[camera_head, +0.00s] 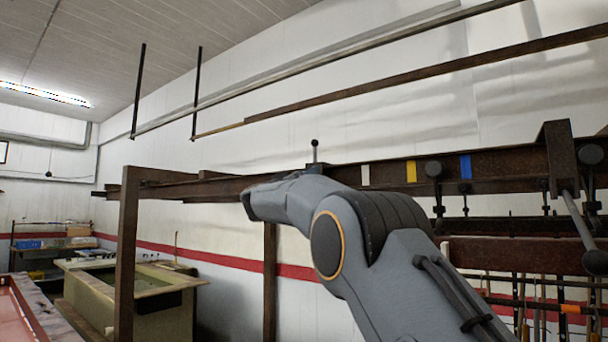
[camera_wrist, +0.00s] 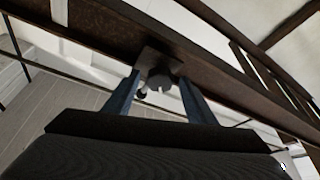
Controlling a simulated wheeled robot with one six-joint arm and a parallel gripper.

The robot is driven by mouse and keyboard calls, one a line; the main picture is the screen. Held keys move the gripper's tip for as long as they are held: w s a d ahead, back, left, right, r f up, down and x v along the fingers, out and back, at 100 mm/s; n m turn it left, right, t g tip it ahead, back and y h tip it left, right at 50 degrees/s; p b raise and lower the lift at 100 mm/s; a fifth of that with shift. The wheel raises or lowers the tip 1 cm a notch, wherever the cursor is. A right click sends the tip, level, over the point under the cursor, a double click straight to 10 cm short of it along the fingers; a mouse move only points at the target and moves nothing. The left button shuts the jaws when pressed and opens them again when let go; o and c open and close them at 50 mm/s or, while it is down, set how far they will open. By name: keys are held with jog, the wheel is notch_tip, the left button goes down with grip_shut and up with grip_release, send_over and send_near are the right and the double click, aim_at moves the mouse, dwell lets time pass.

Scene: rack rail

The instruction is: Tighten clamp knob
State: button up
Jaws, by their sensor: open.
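In the wrist view, a grey lobed clamp knob (camera_wrist: 164,84) hangs under a brown square clamp plate (camera_wrist: 158,58) on the underside of the rusty rail (camera_wrist: 98,36). My gripper (camera_wrist: 159,82) is open, with one blue-grey finger on each side of the knob. I cannot tell whether either finger touches it. A small dark ball-ended piece shows beside the knob, near the left finger. In the head view, my arm hides the gripper and this knob. A dark ball-topped post (camera_head: 314,151) rises above the rail (camera_head: 390,173) just behind my arm.
White, yellow (camera_head: 411,171) and blue (camera_head: 465,166) marks sit on the rail to the right. Other clamps with dark knobs (camera_head: 433,170) hang further along, with a large bracket (camera_head: 560,155) at the far right. A rusty post (camera_head: 128,255) stands left of my arm.

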jog(key=shift+c, duration=0.4)
jog(key=c, duration=1)
jog(key=shift+o, duration=0.2)
jog(key=shift+m+h+p, duration=0.3)
jog(key=shift+m, duration=0.2)
jog(key=m+h, duration=0.1)
jog(key=m, duration=0.1)
jog(key=m+g+h+p, duration=0.1)
jog(key=m, duration=0.1)
jog(key=m+g+h, duration=0.1)
jog(key=m, duration=0.2)
jog(key=shift+w+a+r+h+p, duration=0.1)
jog(key=shift+w+a+h+p, duration=0.1)
jog(key=shift+a+h+p, duration=0.15)
jog(key=shift+s+d+m+g, duration=0.1)
jog(key=shift+d+m+g, duration=0.2)
jog(key=shift+m, duration=0.4)
